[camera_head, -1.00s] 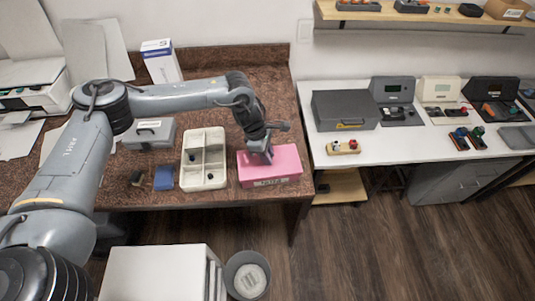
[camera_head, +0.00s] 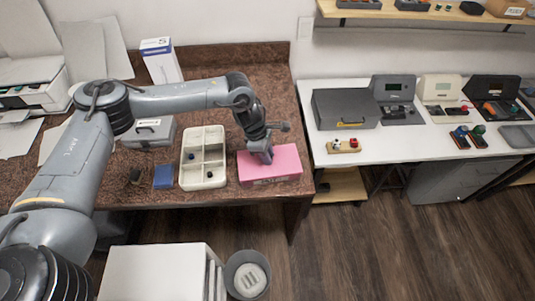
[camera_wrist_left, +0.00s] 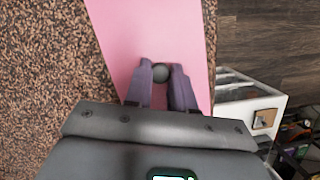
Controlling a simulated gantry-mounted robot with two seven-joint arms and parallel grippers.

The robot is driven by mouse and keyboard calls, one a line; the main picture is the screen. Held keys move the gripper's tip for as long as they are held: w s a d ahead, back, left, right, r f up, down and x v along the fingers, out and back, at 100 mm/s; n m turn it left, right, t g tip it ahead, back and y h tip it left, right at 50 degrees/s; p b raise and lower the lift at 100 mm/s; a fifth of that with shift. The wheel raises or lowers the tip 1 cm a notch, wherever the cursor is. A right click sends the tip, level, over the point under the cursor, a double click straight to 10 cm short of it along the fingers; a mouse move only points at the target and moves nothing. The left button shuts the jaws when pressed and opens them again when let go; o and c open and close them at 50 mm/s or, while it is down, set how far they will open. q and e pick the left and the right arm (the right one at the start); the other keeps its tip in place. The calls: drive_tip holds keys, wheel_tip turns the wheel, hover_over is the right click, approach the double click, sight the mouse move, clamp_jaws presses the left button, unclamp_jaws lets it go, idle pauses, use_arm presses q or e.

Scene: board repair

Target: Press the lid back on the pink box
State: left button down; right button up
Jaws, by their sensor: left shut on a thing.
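The pink box (camera_head: 284,164) sits on the brown speckled desk near its front right corner. Its pink top also fills the upper middle of the left wrist view (camera_wrist_left: 150,28). My left gripper (camera_head: 265,158) points down onto the top of the box, left of its middle. In the left wrist view my gripper's fingers (camera_wrist_left: 161,78) are closed around a small dark round knob (camera_wrist_left: 161,72) on the pink top. The lid appears to lie on the box; whether it is fully seated I cannot tell. My right gripper is not in view.
A white table (camera_head: 400,150) with devices stands to the right, across a gap. A round bin (camera_head: 246,275) is on the floor.

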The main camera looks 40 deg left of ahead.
use_arm(q)
drive_tip(key=shift+f, duration=0.35)
drive_tip(key=c, duration=0.9)
unclamp_jaws()
drive_tip(key=shift+o, duration=0.4)
drive_tip(key=o, duration=0.4)
drive_tip(key=shift+r+p, duration=1.15)
drive_tip(key=shift+r, duration=0.45)
drive_tip(key=shift+r+p, duration=1.4)
drive_tip(key=shift+r, duration=0.5)
